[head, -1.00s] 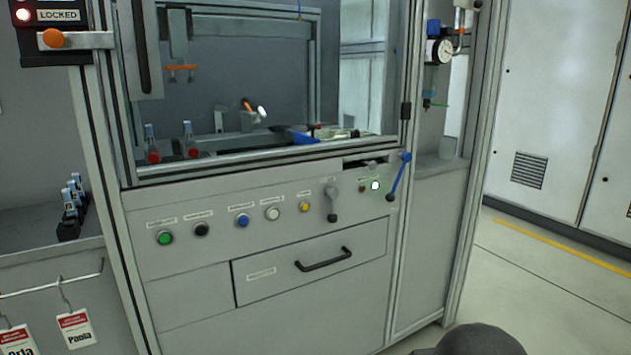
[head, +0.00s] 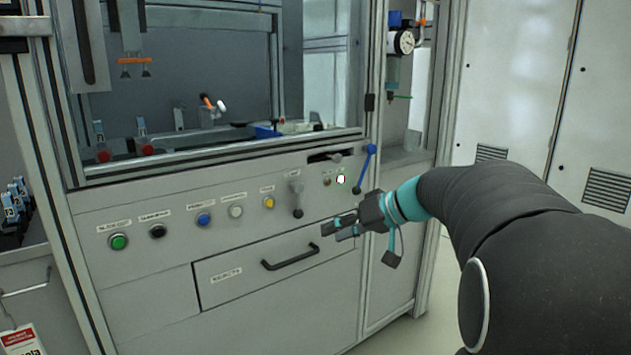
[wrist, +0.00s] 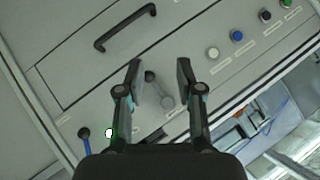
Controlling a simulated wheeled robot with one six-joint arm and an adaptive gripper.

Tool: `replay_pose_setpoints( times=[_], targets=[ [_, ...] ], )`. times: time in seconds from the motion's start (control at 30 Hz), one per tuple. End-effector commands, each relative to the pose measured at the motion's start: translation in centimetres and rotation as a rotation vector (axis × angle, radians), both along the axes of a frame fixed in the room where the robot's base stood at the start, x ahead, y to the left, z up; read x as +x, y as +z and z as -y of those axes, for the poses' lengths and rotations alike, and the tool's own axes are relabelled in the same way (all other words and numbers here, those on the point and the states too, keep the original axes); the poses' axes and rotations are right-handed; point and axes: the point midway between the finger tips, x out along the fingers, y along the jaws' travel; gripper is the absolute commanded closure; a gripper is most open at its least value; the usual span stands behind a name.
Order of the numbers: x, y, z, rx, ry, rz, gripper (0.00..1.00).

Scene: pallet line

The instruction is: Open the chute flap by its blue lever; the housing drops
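The blue lever (head: 365,168) is on the right of the machine's front panel, beside a lit indicator. It slants down from a blue pivot to a black knob. In the wrist view the lever (wrist: 87,146) is at the lower left, outside my fingers. My gripper (head: 336,228) is open and empty, in front of the panel, below and left of the lever's knob. In the wrist view the fingers (wrist: 158,66) are spread, with a grey handle (wrist: 160,92) visible between them, apparently behind. A dark slot (head: 325,157) lies left of the lever's pivot. I cannot make out the housing.
A row of buttons, including a green button (head: 119,242) and a yellow button (head: 269,202), runs along the panel. A drawer with a black handle (head: 291,257) is below. A glazed cabinet is above. Open floor and pale cabinets (head: 513,80) lie to the right.

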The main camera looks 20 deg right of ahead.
Motion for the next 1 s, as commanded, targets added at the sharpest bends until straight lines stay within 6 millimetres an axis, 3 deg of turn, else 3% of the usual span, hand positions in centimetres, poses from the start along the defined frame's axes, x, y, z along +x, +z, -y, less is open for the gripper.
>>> replay_pose_setpoints(
  times=[0.03,0.2,0.4,0.5,0.67,1.0],
  targets=[
    [2.0,0.0,2.5,0.035,-0.012,0.052,0.64],
    [6.9,1.2,10.5,0.115,-0.052,0.28,0.64],
    [9.6,2.0,19.0,0.143,-0.116,0.511,0.64],
    [10.0,2.2,21.5,0.142,-0.14,0.583,0.64],
    [10.5,2.4,23.0,0.14,-0.156,0.631,0.64],
    [14.6,2.5,20.3,0.141,-0.153,0.631,0.64]
  ],
)
